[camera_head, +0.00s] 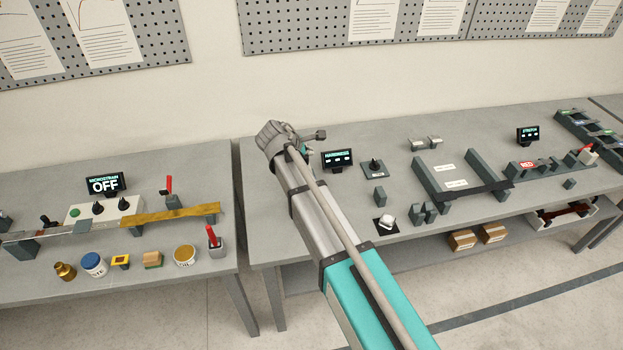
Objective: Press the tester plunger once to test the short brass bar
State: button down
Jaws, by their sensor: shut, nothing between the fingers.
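A dark-based device with an upright knob (374,165) stands on the right-hand table beside the HARDNESS display (337,159); it looks like the tester plunger. My arm reaches in from the bottom, and its end stands in front of the wall at the table's back left. The small grey end piece there, pointing right, appears to be my gripper (321,135). It looks shut and empty, apart from the knob and to its left. The fingers are too small to make out well. I cannot pick out the short brass bar with certainty; small pale metal blocks (427,143) lie farther back.
Grey fixtures (430,182) and a white dome on a dark base (388,221) stand near the knob. A STRETCH display (528,134) and red-handled device (588,152) are farther right. The left table holds a long brass strip (175,214) and small containers. A gap separates the tables.

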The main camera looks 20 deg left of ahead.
jog(key=shift+f, duration=0.15)
notch_tip(320, 180, down, 8)
jog(key=b, duration=0.8)
jog(key=shift+f, duration=0.15)
jog(key=shift+f+b, duration=0.1)
jog(key=shift+b, duration=0.25)
jog(key=shift+f, duration=0.1)
dwell(1.0)
jog(key=shift+s+f+b, duration=0.1)
jog(key=shift+f+b, duration=0.2)
jog(key=shift+b, duration=0.1)
jog(key=shift+f+b, duration=0.8)
jog(key=shift+b, duration=0.05)
dwell(1.4)
jog(key=shift+r, duration=0.15)
jog(key=shift+r+p, duration=1.05)
jog(key=shift+p, duration=0.2)
